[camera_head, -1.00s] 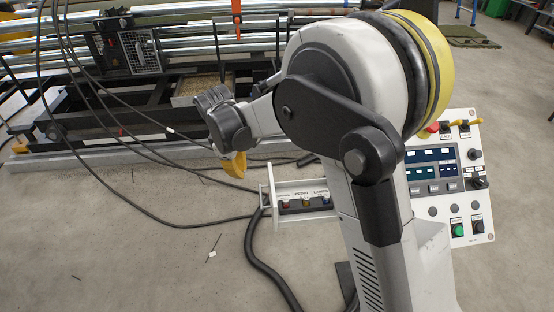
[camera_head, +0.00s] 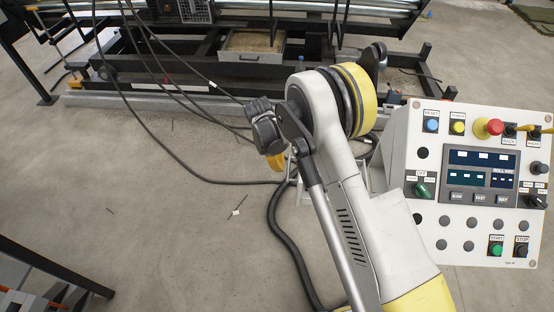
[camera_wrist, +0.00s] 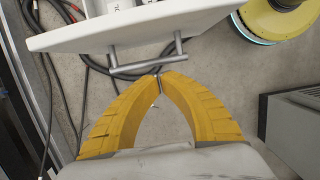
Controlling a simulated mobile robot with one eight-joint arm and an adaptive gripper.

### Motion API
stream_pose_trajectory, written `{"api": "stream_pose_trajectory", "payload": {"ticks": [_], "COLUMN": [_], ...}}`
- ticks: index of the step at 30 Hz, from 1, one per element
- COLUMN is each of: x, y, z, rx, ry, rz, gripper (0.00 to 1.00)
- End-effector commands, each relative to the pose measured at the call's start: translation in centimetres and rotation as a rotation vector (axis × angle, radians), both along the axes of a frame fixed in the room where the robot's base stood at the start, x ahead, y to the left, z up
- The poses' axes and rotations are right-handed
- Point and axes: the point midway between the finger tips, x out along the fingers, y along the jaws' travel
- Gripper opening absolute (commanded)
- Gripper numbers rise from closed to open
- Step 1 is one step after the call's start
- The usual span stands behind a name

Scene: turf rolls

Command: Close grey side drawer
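The pale grey side drawer shows in the wrist view as a drawer front (camera_wrist: 135,28) with a metal bar handle (camera_wrist: 150,67); some of its contents show at the top edge. My gripper (camera_wrist: 159,77) has two yellow fingers whose tips meet just below the handle bar. Nothing is visibly held between them; whether the tips touch the bar, I cannot tell. In the head view my gripper (camera_head: 277,162) is low, left of the control panel (camera_head: 470,185). My arm hides most of the drawer there.
A black machine frame with metal rollers and a tray of soil (camera_head: 250,43) stands behind. Black cables (camera_head: 180,165) lie on the floor around the arm. A dark frame (camera_head: 50,265) stands at the lower left. The floor between is mostly open.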

Motion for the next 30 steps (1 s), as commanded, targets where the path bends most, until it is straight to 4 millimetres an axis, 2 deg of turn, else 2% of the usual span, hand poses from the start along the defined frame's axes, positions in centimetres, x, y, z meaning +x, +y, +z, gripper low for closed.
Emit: {"api": "stream_pose_trajectory", "payload": {"ticks": [1, 2, 4, 9, 25, 30], "x": [0.0, 0.0, -0.1, -0.1, 0.0, 1.3], "y": [-0.3, -0.6, -2.0, -3.7, -4.4, -5.7], "z": [-1.4, -1.6, -1.3, -1.1, -1.0, -1.0], "rx": [0.000, 0.000, 0.000, 0.000, 0.000, 0.000], "ry": [0.000, 0.000, 0.000, 0.001, 0.000, -0.001], "rz": [-0.001, -0.001, -0.003, -0.001, -0.001, -0.003], "gripper": [0.00, 0.00, 0.00, 0.00, 0.00, 0.00]}}
